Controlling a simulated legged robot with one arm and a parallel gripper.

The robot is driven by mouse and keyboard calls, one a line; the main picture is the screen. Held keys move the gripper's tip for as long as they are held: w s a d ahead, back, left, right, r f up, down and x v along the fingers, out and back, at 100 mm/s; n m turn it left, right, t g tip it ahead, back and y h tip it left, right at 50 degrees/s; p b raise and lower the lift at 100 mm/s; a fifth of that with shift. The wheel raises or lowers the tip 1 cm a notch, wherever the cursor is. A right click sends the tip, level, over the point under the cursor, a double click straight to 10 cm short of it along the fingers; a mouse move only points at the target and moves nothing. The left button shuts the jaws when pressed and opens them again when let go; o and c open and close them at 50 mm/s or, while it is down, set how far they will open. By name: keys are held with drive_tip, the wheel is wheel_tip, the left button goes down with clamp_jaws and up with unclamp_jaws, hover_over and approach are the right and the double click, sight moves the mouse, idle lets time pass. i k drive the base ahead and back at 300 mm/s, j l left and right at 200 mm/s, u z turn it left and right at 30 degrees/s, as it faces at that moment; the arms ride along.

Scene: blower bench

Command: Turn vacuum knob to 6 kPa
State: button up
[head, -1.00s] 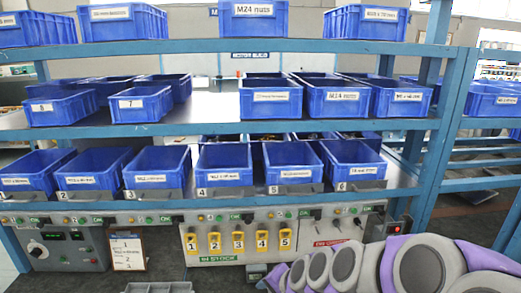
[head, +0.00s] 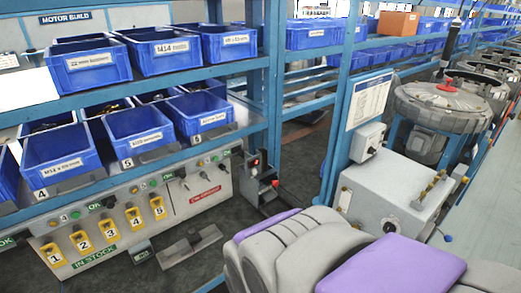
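No knob marked vacuum or kPa scale can be made out. A small grey box (head: 367,142) with a dark part on its front is fixed beside a blue post, right of centre; its markings are too small to read. My grey and purple arm links fill the lower right and hide the cabinet's lower part. My gripper is not in view.
A blue rack (head: 190,77) with several blue bins is at left. Below it is a grey panel (head: 150,205) with numbered yellow holders. A dark control box (head: 262,180) stands at its right end. Round grey machines (head: 442,105) line the right. Dark floor shows between.

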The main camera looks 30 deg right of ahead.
sight(389, 227)
drive_tip(key=z, duration=2.1)
drive_tip(key=k+j, duration=0.15)
drive_tip(key=j, duration=0.2)
drive_tip(key=k+j, duration=0.1)
drive_tip(key=j, duration=0.25)
drive_tip(key=k+j+z, duration=0.1)
drive_tip(key=j, duration=0.25)
drive_tip(key=k+j, duration=0.2)
drive_tip(key=j, duration=0.15)
